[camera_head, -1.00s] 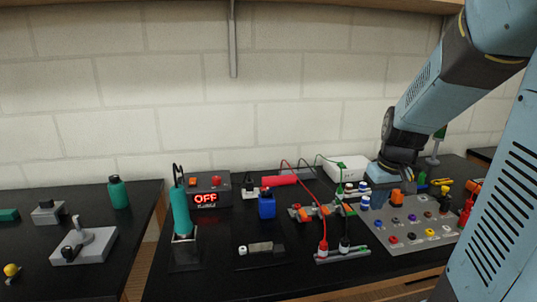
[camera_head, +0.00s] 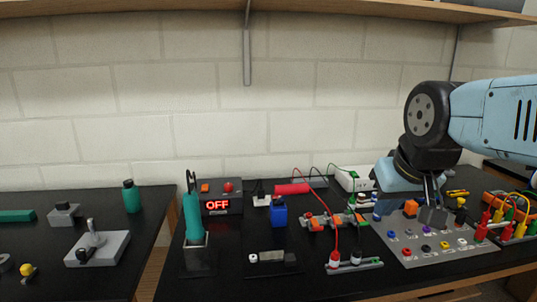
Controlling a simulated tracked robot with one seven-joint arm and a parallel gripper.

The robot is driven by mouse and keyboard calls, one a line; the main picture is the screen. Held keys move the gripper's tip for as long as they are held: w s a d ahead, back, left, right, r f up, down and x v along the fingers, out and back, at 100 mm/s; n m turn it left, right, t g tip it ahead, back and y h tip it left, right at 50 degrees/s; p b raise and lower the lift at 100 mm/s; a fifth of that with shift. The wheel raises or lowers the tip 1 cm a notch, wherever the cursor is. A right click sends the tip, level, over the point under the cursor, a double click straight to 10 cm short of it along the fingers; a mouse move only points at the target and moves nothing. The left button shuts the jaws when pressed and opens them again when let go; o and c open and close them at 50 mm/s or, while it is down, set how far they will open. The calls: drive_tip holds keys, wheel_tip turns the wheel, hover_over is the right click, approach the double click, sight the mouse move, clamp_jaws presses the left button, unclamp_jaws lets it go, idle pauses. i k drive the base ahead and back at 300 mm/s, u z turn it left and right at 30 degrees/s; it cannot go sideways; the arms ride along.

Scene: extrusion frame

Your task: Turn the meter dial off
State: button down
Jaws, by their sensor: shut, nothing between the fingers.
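My gripper (camera_head: 433,208) is at the right in the head view, pointing down over the far part of a grey panel (camera_head: 405,252) with several coloured knobs and sockets. Its fingers are shut with nothing between them. The fingertips are close to a dark grey piece on the panel; I cannot tell if they touch. An orange device (camera_head: 497,200), possibly the meter, lies right of the gripper, with coloured leads in front. I cannot make out its dial or setting.
A box with a red "OFF" display (camera_head: 218,205) stands behind a teal-handled tool (camera_head: 193,220). A blue bottle (camera_head: 279,212), a red cylinder (camera_head: 292,188) and a white box (camera_head: 354,180) stand across the bench. A wooden shelf (camera_head: 340,12) runs overhead.

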sight(521, 200)
drive_tip(key=z, duration=0.6)
drive_tip(key=k, duration=1.35)
drive_tip(key=z, duration=0.85)
drive_tip(key=i, duration=0.9)
drive_tip(key=z, duration=0.6)
drive_tip(key=i, duration=1.2)
drive_tip(key=u, duration=0.7)
drive_tip(key=i, duration=0.7)
drive_tip(key=u, duration=0.45)
drive_tip(key=k, duration=0.85)
drive_tip(key=u, duration=0.3)
drive_tip(key=i, duration=0.2)
drive_tip(key=z, duration=0.15)
